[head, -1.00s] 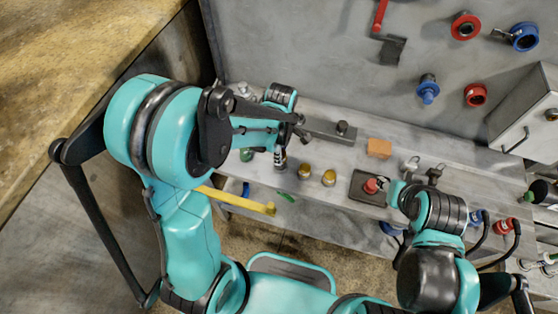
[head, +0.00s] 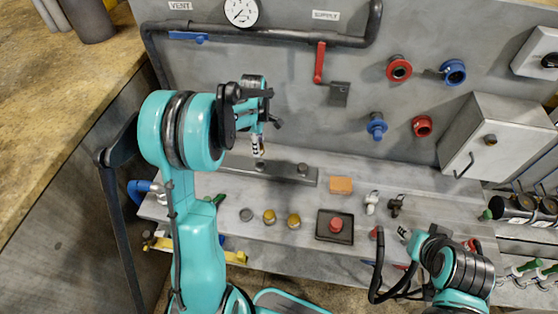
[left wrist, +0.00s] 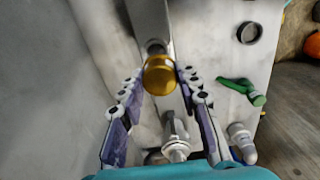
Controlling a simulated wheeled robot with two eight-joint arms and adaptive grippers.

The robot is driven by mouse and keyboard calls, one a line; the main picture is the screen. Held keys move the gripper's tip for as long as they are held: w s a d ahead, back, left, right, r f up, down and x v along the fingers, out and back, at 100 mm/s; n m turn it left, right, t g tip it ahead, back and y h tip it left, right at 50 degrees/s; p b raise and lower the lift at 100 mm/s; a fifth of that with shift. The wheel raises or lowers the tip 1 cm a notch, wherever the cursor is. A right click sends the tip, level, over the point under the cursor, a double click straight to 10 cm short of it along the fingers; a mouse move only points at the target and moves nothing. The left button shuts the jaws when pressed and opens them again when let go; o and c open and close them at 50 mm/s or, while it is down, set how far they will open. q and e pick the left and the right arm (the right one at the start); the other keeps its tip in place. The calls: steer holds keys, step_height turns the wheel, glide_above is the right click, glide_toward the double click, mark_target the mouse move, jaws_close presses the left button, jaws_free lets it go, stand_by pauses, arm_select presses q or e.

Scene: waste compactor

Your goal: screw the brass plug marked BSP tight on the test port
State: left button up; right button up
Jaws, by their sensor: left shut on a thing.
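My left gripper (head: 259,152) is over the grey block (head: 285,172) at the back of the bench. In the left wrist view its fingers (left wrist: 160,84) are shut on a brass plug (left wrist: 159,76). A grey stub (left wrist: 156,47), which looks like the test port, shows just beyond the plug. I cannot tell whether plug and stub touch. Two more brass plugs (head: 269,216) (head: 294,221) stand on the bench beside a grey cap (head: 246,214). No BSP marking is legible. My right arm (head: 455,268) is at the lower right; its fingers cannot be made out.
A red button on a dark base (head: 335,226), an orange block (head: 341,185) and small fittings (head: 371,202) stand on the bench. Behind rises a grey panel with a gauge (head: 241,11), a red lever (head: 319,62) and couplings. A grey box (head: 490,140) juts out at right.

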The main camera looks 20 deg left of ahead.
arm_select(q)
steer(key=shift+w+a+r, duration=0.1)
steer(key=shift+w+r, duration=0.05)
steer(key=shift+w, duration=0.25)
arm_select(e)
steer(key=shift+d+r, duration=0.1)
steer(key=shift+d, duration=0.2)
arm_select(q)
steer(key=shift+s, duration=0.1)
arm_select(e)
steer(key=shift+s, duration=0.1)
